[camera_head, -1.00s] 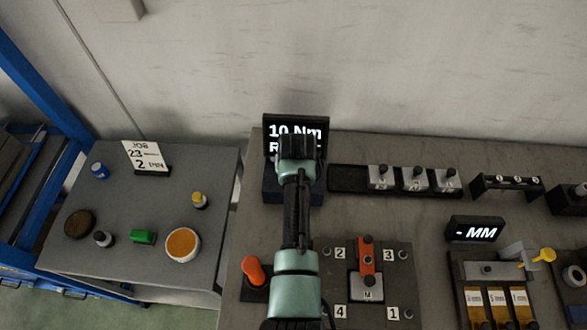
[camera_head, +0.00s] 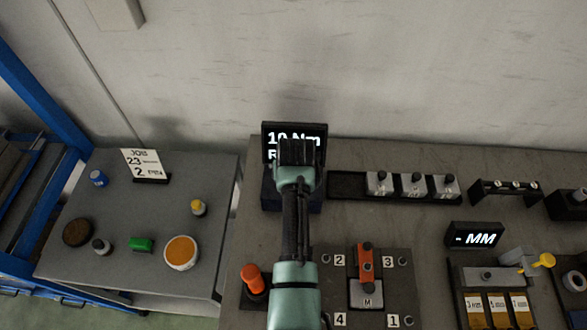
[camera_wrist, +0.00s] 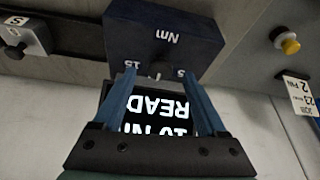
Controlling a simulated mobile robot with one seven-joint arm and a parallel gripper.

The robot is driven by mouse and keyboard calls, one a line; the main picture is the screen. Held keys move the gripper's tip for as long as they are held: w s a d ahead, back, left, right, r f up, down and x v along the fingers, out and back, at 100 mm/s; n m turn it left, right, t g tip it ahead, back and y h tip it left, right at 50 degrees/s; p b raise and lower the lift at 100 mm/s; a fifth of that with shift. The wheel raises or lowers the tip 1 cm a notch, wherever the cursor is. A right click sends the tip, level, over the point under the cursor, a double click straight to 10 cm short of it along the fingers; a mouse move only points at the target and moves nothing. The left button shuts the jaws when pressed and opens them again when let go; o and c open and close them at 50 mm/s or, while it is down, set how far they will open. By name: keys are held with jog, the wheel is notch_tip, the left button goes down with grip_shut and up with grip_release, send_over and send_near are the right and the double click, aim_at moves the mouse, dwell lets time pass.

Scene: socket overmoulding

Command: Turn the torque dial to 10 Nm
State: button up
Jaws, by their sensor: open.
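The torque display (camera_head: 294,134) stands at the back edge of the bench and reads "10 Nm" with a second line partly hidden by my gripper (camera_head: 297,152). In the wrist view the display (camera_wrist: 160,112) appears upside down, reading "10 Nm" and "READ...". The dark blue dial box (camera_wrist: 165,30) carries the marks "Nm", "15" and "5"; it also shows in the head view (camera_head: 272,195), mostly behind my arm. The small grey dial (camera_wrist: 158,70) shows only in part. My gripper (camera_wrist: 160,76) is open, one finger on each side of the dial. Finger contact cannot be told.
Right of the dial box is a dark rack (camera_head: 347,186) with several grey blocks. In front are an orange-knobbed handle (camera_head: 252,278) and a numbered fixture plate (camera_head: 398,285). An "MM" display (camera_head: 476,237) stands at right. A side table (camera_head: 120,215) holds small containers.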

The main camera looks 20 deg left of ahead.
jog(key=v, duration=1.1)
jog(key=shift+r, duration=0.3)
jog(key=shift+s+d, duration=0.1)
